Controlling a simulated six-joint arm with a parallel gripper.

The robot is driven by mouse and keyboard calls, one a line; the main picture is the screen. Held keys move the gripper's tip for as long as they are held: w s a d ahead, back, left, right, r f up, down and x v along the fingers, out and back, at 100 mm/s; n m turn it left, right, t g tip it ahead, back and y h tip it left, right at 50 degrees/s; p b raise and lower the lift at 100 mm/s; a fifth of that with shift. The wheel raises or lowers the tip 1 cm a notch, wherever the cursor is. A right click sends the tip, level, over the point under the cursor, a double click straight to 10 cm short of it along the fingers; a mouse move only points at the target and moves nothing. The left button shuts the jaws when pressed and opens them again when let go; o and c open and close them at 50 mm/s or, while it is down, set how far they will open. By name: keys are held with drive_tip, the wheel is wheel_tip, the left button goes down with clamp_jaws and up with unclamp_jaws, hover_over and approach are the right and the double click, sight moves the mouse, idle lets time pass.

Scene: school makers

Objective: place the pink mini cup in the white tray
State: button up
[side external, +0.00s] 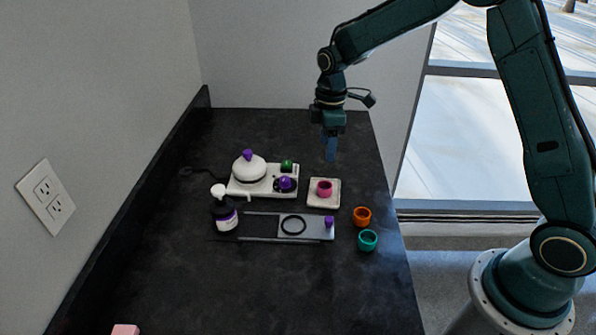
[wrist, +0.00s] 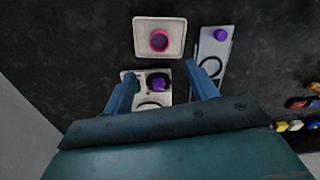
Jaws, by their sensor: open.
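The pink mini cup (side external: 324,188) stands in the white tray (side external: 331,201) on the dark counter. In the wrist view the pink cup (wrist: 159,40) appears inside the rim of the white tray (wrist: 139,52), near its middle. My gripper (side external: 330,150) is above the counter, behind the tray and clear of it. In the wrist view its two fingers (wrist: 163,88) are spread apart with nothing held between them.
A white hot plate (side external: 262,187) with a white purple-knobbed pot (side external: 249,168) stands left of the tray. Orange (side external: 362,216) and teal (side external: 368,240) cups stand at right. The front counter is mostly clear.

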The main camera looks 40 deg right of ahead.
drive_tip(key=s+r+m+t, duration=0.3)
drive_tip(key=s+r+m, duration=0.2)
drive_tip(key=s+r, duration=0.85)
drive_tip(key=s+r+m+t, duration=0.1)
drive_tip(key=s+r+m, duration=0.1)
drive_tip(key=s, duration=0.6)
drive_tip(key=s+a+r+m+t, duration=0.1)
drive_tip(key=s+r+m, duration=0.1)
drive_tip(key=s, duration=0.7)
drive_tip(key=shift+a+m+t, duration=0.3)
drive_tip(key=shift+m, duration=0.6)
drive_tip(key=shift+w+r, duration=0.1)
